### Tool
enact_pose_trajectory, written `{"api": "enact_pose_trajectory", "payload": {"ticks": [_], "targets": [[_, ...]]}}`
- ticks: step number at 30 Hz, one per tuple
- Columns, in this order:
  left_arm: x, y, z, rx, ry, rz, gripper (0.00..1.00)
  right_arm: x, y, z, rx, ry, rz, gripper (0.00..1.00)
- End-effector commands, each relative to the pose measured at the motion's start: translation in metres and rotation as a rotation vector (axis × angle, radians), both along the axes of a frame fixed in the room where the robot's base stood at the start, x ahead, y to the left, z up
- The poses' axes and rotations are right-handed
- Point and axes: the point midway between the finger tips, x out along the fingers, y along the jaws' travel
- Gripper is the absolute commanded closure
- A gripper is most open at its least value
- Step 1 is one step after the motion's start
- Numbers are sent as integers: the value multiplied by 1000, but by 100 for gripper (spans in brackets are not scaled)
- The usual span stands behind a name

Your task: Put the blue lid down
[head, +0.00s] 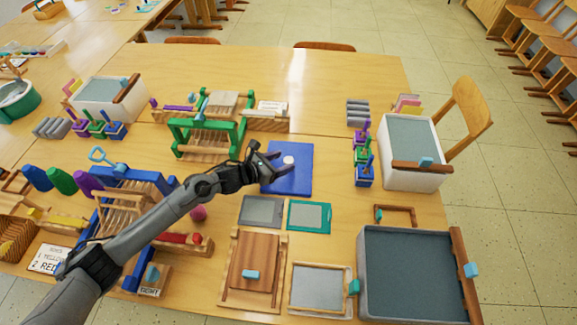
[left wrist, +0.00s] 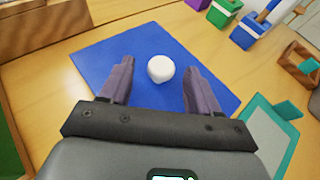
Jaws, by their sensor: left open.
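The blue lid (head: 290,180) is a flat blue square with a rounded white knob (head: 289,160). It appears to lie flat on the wooden table, near the middle. My left gripper (head: 276,161) is open over the lid's left part, its fingers pointing at the knob. In the left wrist view the lid (left wrist: 95,58) spreads out beneath the fingers. The white knob (left wrist: 160,69) shows between the two fingertips, with a gap on each side. My right gripper is not in view.
A grey panel (head: 261,211) and a green-framed panel (head: 310,216) lie just in front of the lid. A green wooden frame (head: 205,140) stands to the left. Small coloured boxes (head: 363,157) stand to the right. Bare table lies behind the lid.

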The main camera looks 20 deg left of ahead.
Motion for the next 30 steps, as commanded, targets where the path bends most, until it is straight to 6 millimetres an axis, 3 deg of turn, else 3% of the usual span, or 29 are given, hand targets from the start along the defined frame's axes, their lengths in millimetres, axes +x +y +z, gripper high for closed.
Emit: {"api": "enact_pose_trajectory", "payload": {"ticks": [7, 17, 28, 30], "targets": [[23, -16, -13, -2, 0, 1, 38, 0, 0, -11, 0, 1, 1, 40], [27, -17, -14, 0, 0, 0, 38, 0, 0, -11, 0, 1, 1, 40], [27, -17, -14, 0, 0, 0, 94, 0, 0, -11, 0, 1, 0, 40], [27, -17, -14, 0, -1, 1, 97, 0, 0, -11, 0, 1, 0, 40]]}}
